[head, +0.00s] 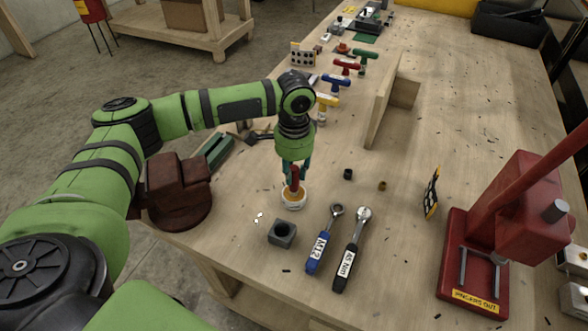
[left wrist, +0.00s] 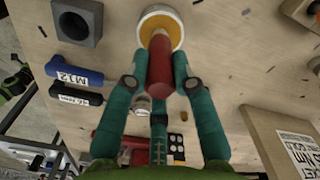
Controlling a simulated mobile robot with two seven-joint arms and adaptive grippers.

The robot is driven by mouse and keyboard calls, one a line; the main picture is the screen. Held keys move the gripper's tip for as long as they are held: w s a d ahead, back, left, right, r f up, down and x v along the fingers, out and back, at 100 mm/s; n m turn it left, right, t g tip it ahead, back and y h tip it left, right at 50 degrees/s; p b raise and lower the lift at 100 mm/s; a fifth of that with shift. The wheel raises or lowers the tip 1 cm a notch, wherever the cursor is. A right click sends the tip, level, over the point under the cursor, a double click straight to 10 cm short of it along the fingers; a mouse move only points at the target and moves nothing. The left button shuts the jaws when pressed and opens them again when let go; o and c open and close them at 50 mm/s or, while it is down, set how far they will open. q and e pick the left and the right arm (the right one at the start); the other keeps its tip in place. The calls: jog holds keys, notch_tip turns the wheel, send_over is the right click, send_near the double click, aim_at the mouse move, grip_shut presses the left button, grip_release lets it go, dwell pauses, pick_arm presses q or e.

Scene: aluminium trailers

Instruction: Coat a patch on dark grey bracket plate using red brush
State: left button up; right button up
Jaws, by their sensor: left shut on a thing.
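The red brush (head: 295,180) is held in my left gripper (head: 294,168), whose teal fingers are shut around its handle. Its red handle also shows large between the fingers in the left wrist view (left wrist: 160,65). The brush points down at a small white pot (head: 293,201) with yellow-orange inside; the pot also shows in the left wrist view (left wrist: 175,16). The bristles are hidden, so I cannot tell how deep they are. My right gripper is not in view.
A dark grey block with a hole (head: 282,234) and two wrenches (head: 322,245) (head: 351,255) lie in front of the pot. A red press (head: 485,240) stands at the right, a dark red vise (head: 176,190) at the left. A wooden upright (head: 386,100) stands behind.

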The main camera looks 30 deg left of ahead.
pick_arm(q)
jog(key=shift+s+f+p, duration=0.2)
jog(key=shift+p, duration=0.35)
dwell(1.8)
jog(key=r+p, duration=0.5)
jog(key=p, duration=0.1)
jog(key=shift+w, duration=0.2)
jog(key=shift+r+p, duration=1)
jog(key=shift+r, duration=0.15)
